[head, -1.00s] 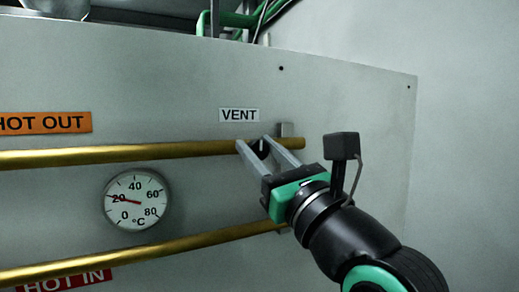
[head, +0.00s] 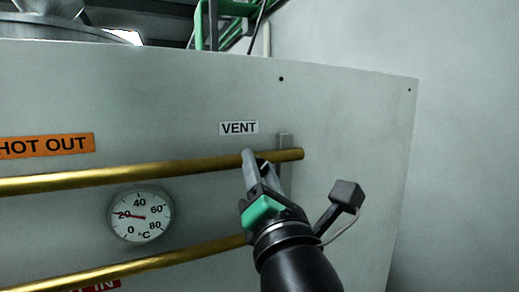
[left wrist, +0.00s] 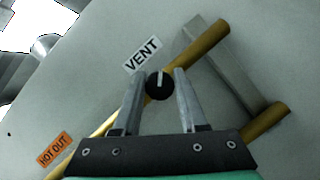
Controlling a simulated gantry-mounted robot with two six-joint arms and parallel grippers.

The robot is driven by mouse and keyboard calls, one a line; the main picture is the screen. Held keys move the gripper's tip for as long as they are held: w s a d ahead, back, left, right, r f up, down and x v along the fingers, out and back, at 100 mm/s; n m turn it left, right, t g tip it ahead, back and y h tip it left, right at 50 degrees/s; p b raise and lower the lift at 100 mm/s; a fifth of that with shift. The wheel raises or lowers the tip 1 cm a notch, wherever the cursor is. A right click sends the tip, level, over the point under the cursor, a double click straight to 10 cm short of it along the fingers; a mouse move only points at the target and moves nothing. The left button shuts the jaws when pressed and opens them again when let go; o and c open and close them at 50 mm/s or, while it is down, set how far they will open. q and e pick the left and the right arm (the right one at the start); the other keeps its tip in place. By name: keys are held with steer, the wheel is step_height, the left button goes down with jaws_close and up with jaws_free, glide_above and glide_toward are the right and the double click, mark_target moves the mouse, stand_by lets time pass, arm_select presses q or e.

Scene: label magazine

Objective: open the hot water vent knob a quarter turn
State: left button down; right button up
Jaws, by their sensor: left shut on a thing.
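The vent knob (left wrist: 158,86) is a small round black knob with a white mark, on the upper brass pipe (head: 110,176) just below the VENT label (head: 238,128). My left gripper (head: 250,157) reaches it from below and is shut on it. In the left wrist view the knob sits between the two fingertips (left wrist: 159,76), and its white mark points up the picture, at a slant to the pipe. In the head view the fingers overlap and hide the knob. The VENT label also shows in the left wrist view (left wrist: 142,55). My right gripper is not in view.
A round dial thermometer (head: 141,215) hangs between the upper pipe and the lower brass pipe (head: 150,262). A grey bracket (head: 284,142) stands near the upper pipe's right end. An orange HOT OUT label (head: 45,146) is at left. The panel right of the bracket is bare.

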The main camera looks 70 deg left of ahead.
arm_select(q)
steer(key=m+p, duration=0.2)
steer(key=m+t+h+p, duration=0.1)
steer(key=m+p, duration=0.1)
steer(key=shift+r+m+t, duration=0.3)
steer(key=shift+r, duration=0.05)
steer(key=shift+f+m+t+h+p, duration=0.2)
steer(key=shift+m+h+p, duration=0.2)
steer(key=shift+m+p, duration=0.35)
steer(key=shift+f+m+t+h+p, duration=0.1)
steer(key=shift+m+t+h+p, duration=0.1)
steer(key=shift+m+h+p, duration=0.55)
steer(key=shift+m+y, duration=0.3)
steer(key=shift+y, duration=0.05)
steer(key=shift+c, duration=2.3)
jaws_free()
steer(key=b+v, duration=0.3)
steer(key=v, duration=0.8)
steer(key=shift+s+d+b, duration=0.15)
steer(key=shift+d+b, duration=0.1)
steer(key=shift+b, duration=0.15)
